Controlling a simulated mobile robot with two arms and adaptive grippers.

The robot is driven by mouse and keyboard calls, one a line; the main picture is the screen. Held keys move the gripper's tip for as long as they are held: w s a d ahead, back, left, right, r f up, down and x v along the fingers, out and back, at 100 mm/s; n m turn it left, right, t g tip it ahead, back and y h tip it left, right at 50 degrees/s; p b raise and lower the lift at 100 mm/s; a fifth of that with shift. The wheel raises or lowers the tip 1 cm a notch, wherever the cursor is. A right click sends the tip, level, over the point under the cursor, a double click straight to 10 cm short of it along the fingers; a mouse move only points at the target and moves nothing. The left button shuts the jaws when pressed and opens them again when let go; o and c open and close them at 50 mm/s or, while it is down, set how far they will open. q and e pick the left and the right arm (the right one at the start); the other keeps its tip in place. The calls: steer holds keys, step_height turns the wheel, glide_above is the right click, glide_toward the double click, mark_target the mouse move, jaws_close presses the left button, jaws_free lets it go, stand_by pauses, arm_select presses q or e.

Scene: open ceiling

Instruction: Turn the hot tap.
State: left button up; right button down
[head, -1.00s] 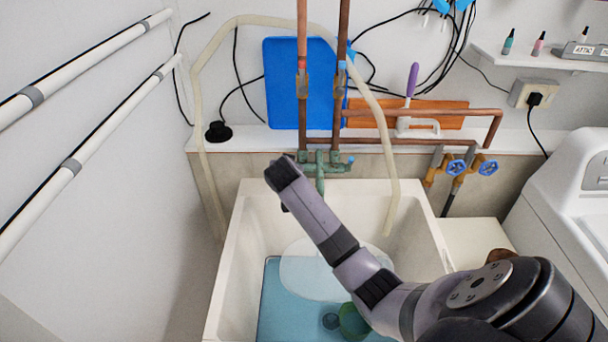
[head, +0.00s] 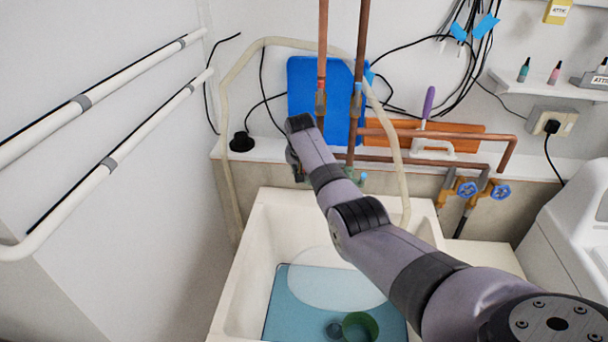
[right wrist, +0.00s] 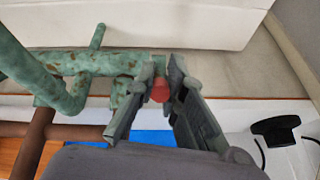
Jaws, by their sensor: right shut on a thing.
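The green, weathered tap body (right wrist: 85,63) fills the left of the right wrist view. The hot tap's small red handle (right wrist: 160,91) sits at its right end. My right gripper (right wrist: 163,88) has its fingers on either side of the red handle and is shut on it. In the head view my right gripper (head: 295,166) is at the back wall above the sink, mostly hidden behind its own wrist. My arm covers most of the tap there; only a bit of its other end (head: 362,178) shows. My left gripper is in neither view.
The white sink (head: 252,262) below holds a blue-tinted bottom and a green round item (head: 360,327). Copper pipes (head: 361,80) rise behind the tap. A pale hose (head: 228,95) arches around. A black plug-like item (head: 241,142) stands on the ledge, left of the gripper.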

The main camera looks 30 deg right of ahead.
stand_by(0.4)
steer(key=c, duration=1.7)
jaws_free()
steer(key=shift+o, duration=0.2)
steer(key=v, duration=1.2)
steer(key=shift+w, duration=0.1)
